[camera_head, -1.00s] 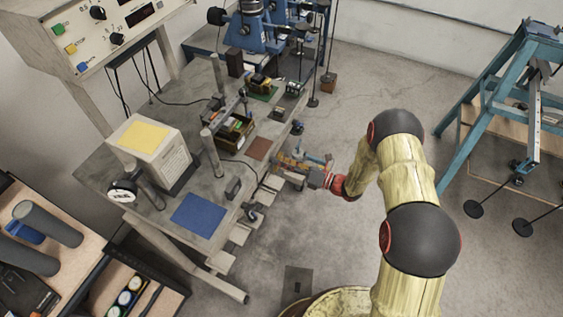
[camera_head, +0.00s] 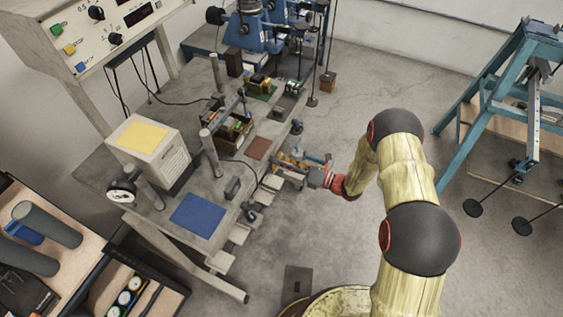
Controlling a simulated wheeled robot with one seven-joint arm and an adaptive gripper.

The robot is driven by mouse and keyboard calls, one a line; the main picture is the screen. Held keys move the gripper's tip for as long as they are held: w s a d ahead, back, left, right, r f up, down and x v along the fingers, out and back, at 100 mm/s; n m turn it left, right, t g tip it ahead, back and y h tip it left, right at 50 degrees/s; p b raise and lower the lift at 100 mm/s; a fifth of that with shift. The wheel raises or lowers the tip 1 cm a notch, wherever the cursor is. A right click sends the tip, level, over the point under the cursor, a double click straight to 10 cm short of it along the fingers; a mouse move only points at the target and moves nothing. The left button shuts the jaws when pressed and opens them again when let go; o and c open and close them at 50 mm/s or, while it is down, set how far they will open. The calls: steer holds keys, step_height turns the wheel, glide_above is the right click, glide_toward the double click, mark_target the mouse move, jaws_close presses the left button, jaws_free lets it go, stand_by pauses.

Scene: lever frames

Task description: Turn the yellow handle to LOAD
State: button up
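A small yellow-orange part (camera_head: 286,161), which may be the yellow handle, shows at the right edge of the grey workbench (camera_head: 188,187). My gripper (camera_head: 290,171) is right at it, reaching in from the right with its red and dark wrist behind. The fingers overlap the part in this view. I cannot tell whether they touch it or close on it. No LOAD marking can be read, and the handle's angle is too small to make out.
The bench carries a white box with a yellow top (camera_head: 150,145), a blue mat (camera_head: 199,215), a grey upright post (camera_head: 210,153) and a brown pad (camera_head: 258,148). A teal frame (camera_head: 480,110) stands at the right.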

steer(key=v, duration=1.2)
